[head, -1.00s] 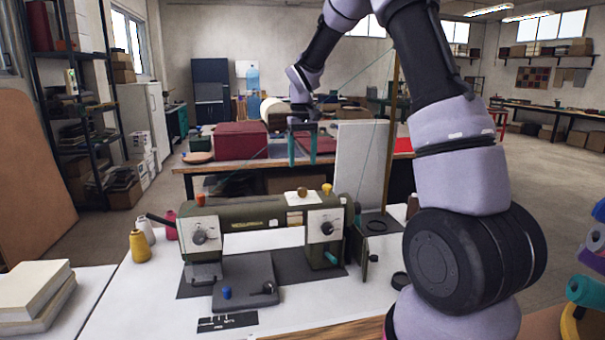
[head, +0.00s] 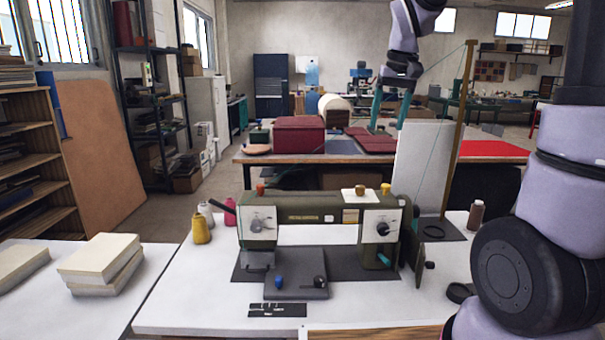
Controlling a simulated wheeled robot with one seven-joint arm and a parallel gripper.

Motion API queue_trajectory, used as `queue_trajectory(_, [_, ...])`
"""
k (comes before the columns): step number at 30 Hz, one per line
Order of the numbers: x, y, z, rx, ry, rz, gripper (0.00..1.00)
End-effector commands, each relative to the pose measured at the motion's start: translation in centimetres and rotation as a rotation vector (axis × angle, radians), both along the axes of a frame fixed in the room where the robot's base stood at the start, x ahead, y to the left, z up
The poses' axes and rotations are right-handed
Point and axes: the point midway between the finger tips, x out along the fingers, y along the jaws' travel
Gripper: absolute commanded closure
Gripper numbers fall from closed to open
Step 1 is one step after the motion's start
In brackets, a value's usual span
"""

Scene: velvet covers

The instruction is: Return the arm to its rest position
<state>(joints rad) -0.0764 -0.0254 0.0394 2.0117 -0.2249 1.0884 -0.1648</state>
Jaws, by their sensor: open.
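My arm rises at the right edge of the head view and arches out of the top of the picture. My gripper (head: 388,126) hangs down in the upper right, its two teal fingers apart with nothing between them. It appears high above and behind the olive sewing machine (head: 305,208), in front of the back workbench in the picture. Its exact distance from that bench is hard to tell. The middle of my arm is out of frame.
The sewing machine stands on a white table (head: 175,305) with thread spools (head: 201,230). A tall wooden post (head: 461,120) and a pale upright panel (head: 420,170) stand right of it. Cream blocks (head: 100,260) lie on the left table. Dark red blocks (head: 298,136) are on the back bench.

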Motion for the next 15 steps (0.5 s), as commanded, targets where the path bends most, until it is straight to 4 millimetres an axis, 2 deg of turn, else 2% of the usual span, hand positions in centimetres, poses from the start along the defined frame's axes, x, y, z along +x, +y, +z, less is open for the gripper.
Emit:
queue_trajectory(1, [-1.9,-0.4,1.2,0.015,-0.032,-0.025,0.30])
queue_trajectory(6, [-7.6,-1.5,3.7,0.072,-0.133,-0.108,0.30])
queue_trajectory(12, [-14.0,-2.3,4.7,0.147,-0.245,-0.203,0.30])
queue_trajectory(15, [-16.5,-2.5,4.5,0.180,-0.292,-0.240,0.30])
